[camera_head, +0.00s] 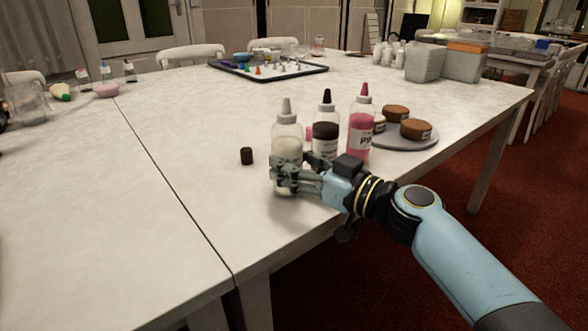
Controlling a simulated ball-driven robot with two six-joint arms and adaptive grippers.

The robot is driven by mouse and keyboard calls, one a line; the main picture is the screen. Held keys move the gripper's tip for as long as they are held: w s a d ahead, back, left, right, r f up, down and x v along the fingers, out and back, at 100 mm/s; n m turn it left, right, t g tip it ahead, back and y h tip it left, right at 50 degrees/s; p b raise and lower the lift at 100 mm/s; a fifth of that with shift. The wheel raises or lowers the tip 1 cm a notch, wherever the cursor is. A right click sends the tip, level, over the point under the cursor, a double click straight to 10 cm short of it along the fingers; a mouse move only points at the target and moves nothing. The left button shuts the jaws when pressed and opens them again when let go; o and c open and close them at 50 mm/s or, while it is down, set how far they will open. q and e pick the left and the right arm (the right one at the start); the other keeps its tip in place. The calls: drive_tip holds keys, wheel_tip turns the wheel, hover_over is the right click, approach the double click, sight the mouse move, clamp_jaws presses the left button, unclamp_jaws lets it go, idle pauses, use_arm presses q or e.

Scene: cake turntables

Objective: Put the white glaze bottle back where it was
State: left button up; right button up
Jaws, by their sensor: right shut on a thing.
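The white glaze bottle (287,146) has a clear upper part, pale contents and a whitish nozzle tip. It is upright near the front edge of the white table. My right gripper (280,172) is shut on its lower body, coming from the right, and hides part of it. I cannot tell whether its base touches the table. A dark brown glaze bottle (326,130) and a pink glaze bottle (360,128) stand upright just right of and behind it. My left gripper is not in view.
A small dark cap (247,156) lies left of the white bottle. A round grey plate (408,142) with brown cakes is at the right, behind my arm. A dark-rimmed tray (267,75) is farther back. The table's left middle is clear.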

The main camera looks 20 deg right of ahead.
drive_tip(key=shift+f, duration=0.15)
drive_tip(key=shift+f, duration=0.2)
drive_tip(key=o, duration=0.8)
drive_tip(key=shift+r, duration=0.1)
